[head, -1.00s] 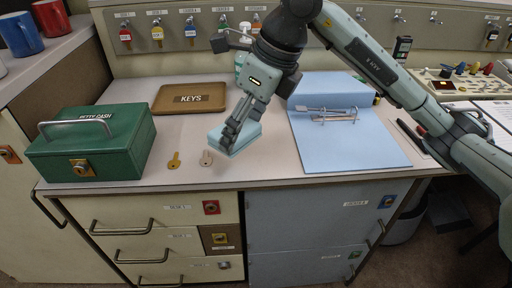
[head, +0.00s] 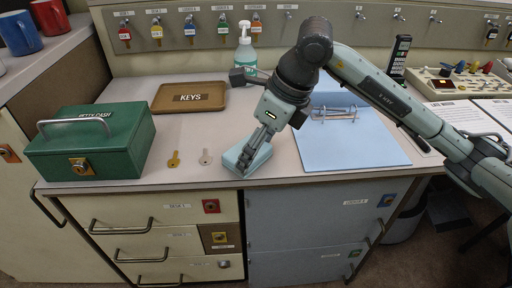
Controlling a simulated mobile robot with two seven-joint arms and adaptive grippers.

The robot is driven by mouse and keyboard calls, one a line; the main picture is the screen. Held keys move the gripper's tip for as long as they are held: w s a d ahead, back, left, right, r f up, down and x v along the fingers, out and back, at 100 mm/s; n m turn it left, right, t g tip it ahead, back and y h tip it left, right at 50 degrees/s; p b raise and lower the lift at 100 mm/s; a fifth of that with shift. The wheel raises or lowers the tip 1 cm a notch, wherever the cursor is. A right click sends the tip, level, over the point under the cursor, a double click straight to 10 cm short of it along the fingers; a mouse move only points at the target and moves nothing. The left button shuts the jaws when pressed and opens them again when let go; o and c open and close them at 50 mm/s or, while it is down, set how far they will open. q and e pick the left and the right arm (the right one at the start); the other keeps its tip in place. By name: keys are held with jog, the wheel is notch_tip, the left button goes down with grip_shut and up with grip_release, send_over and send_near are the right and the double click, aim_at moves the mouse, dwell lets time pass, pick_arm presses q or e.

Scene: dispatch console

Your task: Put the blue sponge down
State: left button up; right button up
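The blue sponge (head: 234,157) is a pale blue block near the front edge of the desk, left of the blue ring binder. It looks flat on the desktop, or very close to it. My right gripper (head: 247,160) comes down on it from the upper right. Its fingers look shut on the sponge and cover part of it. My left gripper is not in view.
The open blue binder (head: 350,151) lies just right of the sponge. Two keys, one brass (head: 173,159) and one grey (head: 206,157), lie to the left. A green cash box (head: 115,150), a KEYS tray (head: 160,99) and a pump bottle (head: 245,57) stand around.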

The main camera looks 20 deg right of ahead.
jog(key=o, duration=1.5)
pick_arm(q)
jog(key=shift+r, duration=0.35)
pick_arm(e)
jog(key=shift+r, duration=0.15)
jog(key=v, duration=0.2)
jog(key=shift+d+r, duration=0.1)
jog(key=shift+r, duration=0.15)
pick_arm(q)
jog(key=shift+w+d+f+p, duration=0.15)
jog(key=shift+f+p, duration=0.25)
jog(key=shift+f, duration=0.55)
pick_arm(e)
jog(key=v, duration=0.9)
jog(key=shift+r, duration=0.2)
jog(key=shift+s, duration=0.15)
